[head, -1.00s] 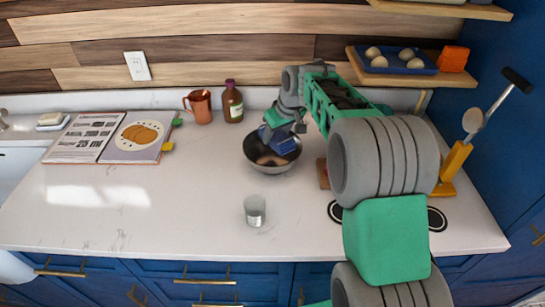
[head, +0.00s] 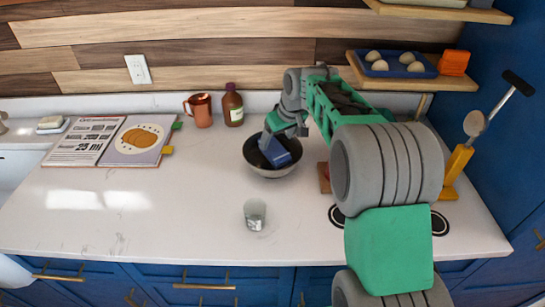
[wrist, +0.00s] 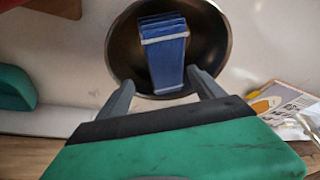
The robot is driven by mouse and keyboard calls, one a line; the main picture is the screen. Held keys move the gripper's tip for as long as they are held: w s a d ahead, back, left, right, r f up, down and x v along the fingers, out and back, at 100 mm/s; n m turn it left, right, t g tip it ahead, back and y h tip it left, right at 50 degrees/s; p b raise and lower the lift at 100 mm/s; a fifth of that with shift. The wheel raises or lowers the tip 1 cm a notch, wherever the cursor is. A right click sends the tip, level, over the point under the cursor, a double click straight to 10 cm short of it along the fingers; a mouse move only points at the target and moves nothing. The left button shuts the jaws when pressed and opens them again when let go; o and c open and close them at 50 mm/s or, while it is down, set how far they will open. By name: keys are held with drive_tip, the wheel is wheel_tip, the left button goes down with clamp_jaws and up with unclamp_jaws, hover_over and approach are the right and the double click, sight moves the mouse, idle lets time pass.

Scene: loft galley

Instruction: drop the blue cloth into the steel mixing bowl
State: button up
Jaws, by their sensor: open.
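The steel mixing bowl (head: 256,165) stands on the white counter, below the copper mug and brown bottle in the head view. The blue cloth (head: 282,152) is a folded bundle with a pale band, and it lies inside the bowl. In the wrist view the cloth (wrist: 165,55) rests within the rim of the bowl (wrist: 216,40), apart from the fingers. My gripper (wrist: 160,92) is open, its two grey fingers spread at the bowl's near edge with nothing between the tips. In the head view my gripper (head: 272,138) is over the bowl's back edge.
A copper mug (head: 199,109) and brown bottle (head: 233,106) stand behind the bowl. A small metal cup (head: 255,214) stands in front. An open cookbook (head: 105,141) lies at left. A shelf with a blue tray (head: 397,72) is above right. The left-front counter is clear.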

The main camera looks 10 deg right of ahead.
drive_tip(key=b+v, duration=0.1)
drive_tip(key=v, duration=0.5)
drive_tip(key=shift+s+r, duration=0.25)
drive_tip(key=shift+r, duration=0.1)
drive_tip(key=s+f+m+h, duration=0.1)
drive_tip(key=s+f+m, duration=0.1)
drive_tip(key=s, duration=1.1)
drive_tip(key=s+a+f+m, duration=0.1)
drive_tip(key=s+f, duration=0.3)
drive_tip(key=s, duration=0.9)
drive_tip(key=shift+s+f+m+h, duration=0.25)
drive_tip(key=shift+m+h, duration=0.15)
drive_tip(key=shift+m, duration=0.3)
